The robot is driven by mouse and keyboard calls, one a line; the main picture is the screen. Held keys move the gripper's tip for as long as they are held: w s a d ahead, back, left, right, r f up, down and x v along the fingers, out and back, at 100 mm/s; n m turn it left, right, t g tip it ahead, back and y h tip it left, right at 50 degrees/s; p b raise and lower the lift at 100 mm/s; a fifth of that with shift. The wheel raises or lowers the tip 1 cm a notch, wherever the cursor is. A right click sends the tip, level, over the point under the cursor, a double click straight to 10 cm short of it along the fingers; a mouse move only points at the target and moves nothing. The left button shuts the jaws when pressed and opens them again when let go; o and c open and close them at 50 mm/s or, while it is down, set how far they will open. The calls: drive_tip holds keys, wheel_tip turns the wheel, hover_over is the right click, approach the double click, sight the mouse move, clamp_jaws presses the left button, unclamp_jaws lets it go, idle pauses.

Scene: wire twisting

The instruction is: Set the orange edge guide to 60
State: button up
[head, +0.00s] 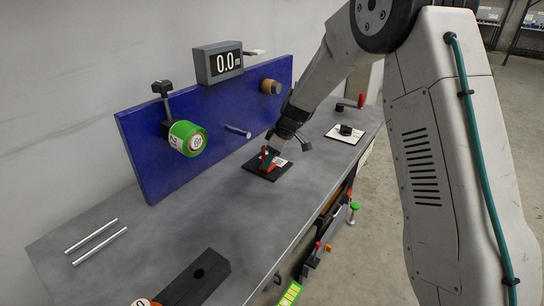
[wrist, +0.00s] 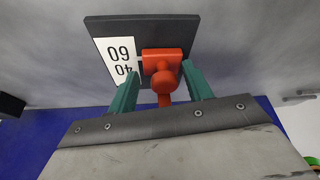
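The orange edge guide (wrist: 162,64) sits on a small black plate (wrist: 190,30) with a white scale card (wrist: 118,58) that shows the numbers 60 and 40. In the wrist view the guide's body lies beside the card, nearer the 40 than the far end of the 60. My gripper (wrist: 163,84) has its two teal fingers apart on either side of the guide's round knob. A gap shows at the left finger, so the fingers look open around it. In the head view the guide (head: 266,158) is partly hidden by my gripper (head: 271,157).
Two metal rods (head: 95,237), a black block (head: 198,280) and another plate (head: 347,133) are on the bench.

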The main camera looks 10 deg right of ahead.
drive_tip(key=shift+a, duration=0.35)
drive_tip(key=v, duration=0.7)
drive_tip(key=shift+d+r, duration=0.2)
drive_tip(key=shift+r, duration=0.15)
drive_tip(key=shift+s, duration=0.1)
drive_tip(key=s+d+r+m+h, duration=0.1)
drive_tip(key=s+d+r+m, duration=0.1)
drive_tip(key=s, duration=1.2)
drive_tip(key=s+d+r+m+h, duration=0.1)
drive_tip(key=s+r+m, duration=0.4)
drive_tip(key=s, duration=1)
drive_tip(key=s+d+r+m+g+h, duration=0.1)
drive_tip(key=s+d+r+m, duration=0.2)
drive_tip(key=s, duration=1.2)
drive_tip(key=shift+r+m+h, duration=0.3)
drive_tip(key=shift+r+m, duration=0.2)
drive_tip(key=shift+r, duration=0.3)
